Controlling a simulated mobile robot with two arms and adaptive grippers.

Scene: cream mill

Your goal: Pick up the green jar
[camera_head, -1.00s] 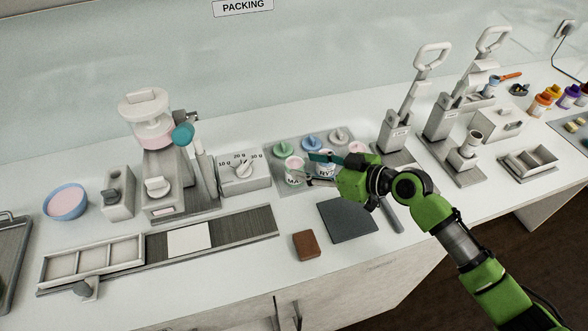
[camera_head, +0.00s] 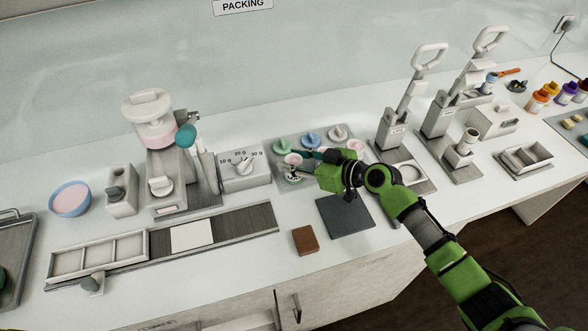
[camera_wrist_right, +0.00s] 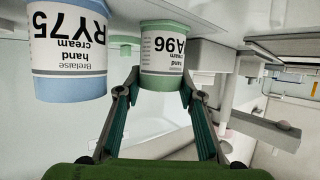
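The green jar, labelled A96 hand cream, stands open with pink cream at its top in the head view (camera_head: 292,160). In the right wrist view it hangs upside down in the picture (camera_wrist_right: 163,50). My right gripper (camera_head: 303,165) is at the jar. In the wrist view its two fingers (camera_wrist_right: 158,88) are spread, one on each side of the jar's near part. A gap shows at the left finger; contact at the right one cannot be told. A blue jar labelled RY75 (camera_wrist_right: 69,50) is beside the green jar. My left gripper is not in view.
Green (camera_head: 281,147), blue (camera_head: 310,140) and grey (camera_head: 337,132) lids lie behind the jars. A dosing box with a dial (camera_head: 243,170) stands left of them. A dark mat (camera_head: 345,216) and brown block (camera_head: 305,240) lie in front.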

